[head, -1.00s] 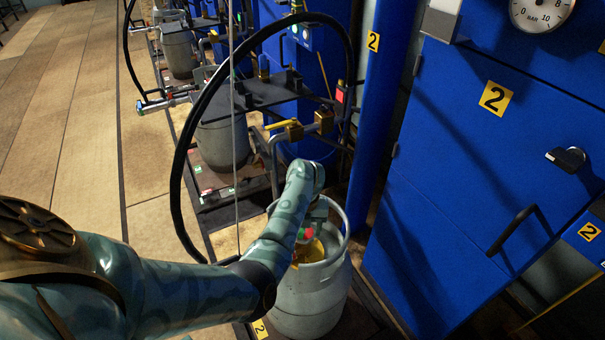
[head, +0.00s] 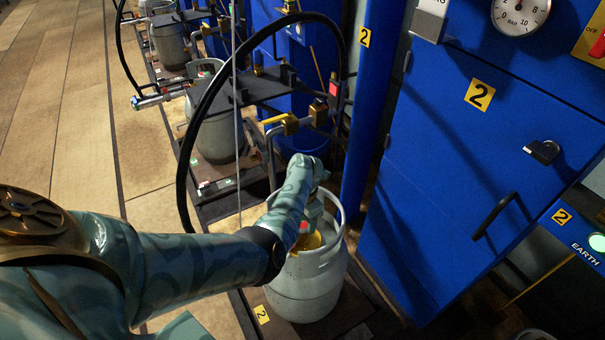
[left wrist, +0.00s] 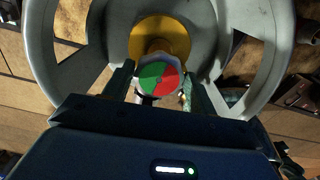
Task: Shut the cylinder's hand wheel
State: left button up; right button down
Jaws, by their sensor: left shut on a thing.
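The grey gas cylinder (head: 305,289) stands upright on the scale platform, inside a round collar guard. Its hand wheel (left wrist: 158,76), with a green and red top, sits above a brass valve body (left wrist: 160,38). In the left wrist view the green part faces left and the red part right. My left gripper (left wrist: 158,86) is shut on the hand wheel, one finger on each side. In the head view my left gripper (head: 307,222) reaches down into the collar and hides most of the wheel; a bit of red shows. My right gripper is not in view.
A black hose (head: 187,150) arches beside my left arm. A brass valve with a yellow lever (head: 283,122) sits behind the cylinder. A blue cabinet (head: 440,190) with label 2 stands right. Other cylinders line up at the back. The floor (head: 70,110) at left is clear.

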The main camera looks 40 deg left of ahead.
pick_arm(q)
jog(key=m+p, duration=0.1)
jog(key=m, duration=0.2)
jog(key=shift+d+r+m, duration=0.1)
jog(key=shift+m, duration=0.2)
jog(key=m+p, duration=0.1)
jog(key=m, duration=0.3)
jog(key=shift+s+m, duration=0.1)
jog(key=shift+m, duration=0.2)
jog(key=m+p, duration=0.1)
jog(key=m, duration=0.3)
jog(key=shift+s+d, duration=0.1)
jog(key=shift+m+p, duration=0.4)
jog(key=shift+m, duration=1.7)
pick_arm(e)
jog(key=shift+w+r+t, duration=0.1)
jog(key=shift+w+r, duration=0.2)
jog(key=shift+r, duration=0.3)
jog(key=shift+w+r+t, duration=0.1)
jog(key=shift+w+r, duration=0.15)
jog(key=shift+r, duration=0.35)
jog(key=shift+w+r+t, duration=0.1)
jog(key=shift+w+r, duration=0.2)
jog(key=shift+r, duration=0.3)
pick_arm(q)
jog(key=o, duration=1)
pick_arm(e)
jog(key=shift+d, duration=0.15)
